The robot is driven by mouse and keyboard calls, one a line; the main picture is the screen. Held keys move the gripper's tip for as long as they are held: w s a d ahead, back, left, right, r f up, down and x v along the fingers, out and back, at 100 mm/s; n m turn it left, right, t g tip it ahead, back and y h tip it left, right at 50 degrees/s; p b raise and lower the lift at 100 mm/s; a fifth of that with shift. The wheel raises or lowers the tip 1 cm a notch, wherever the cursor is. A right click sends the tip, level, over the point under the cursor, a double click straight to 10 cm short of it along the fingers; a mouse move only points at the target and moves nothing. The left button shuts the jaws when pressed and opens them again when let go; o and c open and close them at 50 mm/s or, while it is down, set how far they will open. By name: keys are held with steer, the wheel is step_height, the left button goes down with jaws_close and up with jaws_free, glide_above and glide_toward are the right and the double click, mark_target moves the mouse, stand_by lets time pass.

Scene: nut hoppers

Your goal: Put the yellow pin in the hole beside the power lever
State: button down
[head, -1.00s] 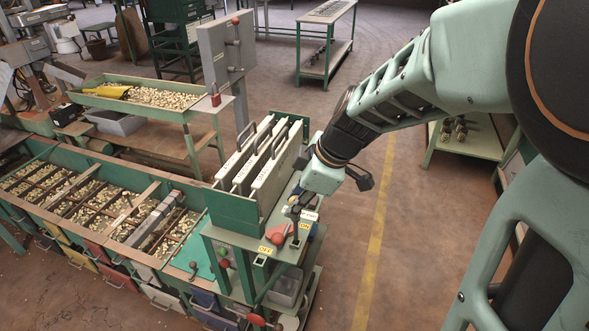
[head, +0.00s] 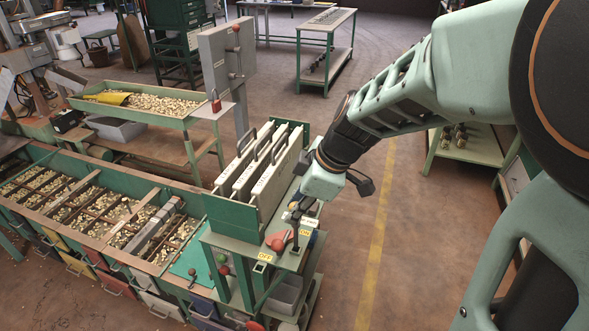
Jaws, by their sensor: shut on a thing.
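My gripper (head: 300,207) points down over the right end of the green control stand (head: 247,241). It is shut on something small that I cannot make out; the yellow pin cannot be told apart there. A red-orange handle (head: 278,240), which looks like the power lever, lies on the stand top between the yellow OFF label (head: 264,257) and ON label (head: 305,233). A dark upright part (head: 296,237) stands between the gripper and the stand top. The hole beside the lever is too small to tell.
Upright white panels with dark handles (head: 262,167) stand close left of my gripper. A long bin of nuts (head: 105,193) runs to the left. A red padlock (head: 216,102) is on the tray behind.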

steer(key=shift+f, duration=0.1)
steer(key=shift+f+b, duration=4.05)
steer(key=shift+b, duration=0.3)
steer(key=c, duration=1.6)
jaws_free()
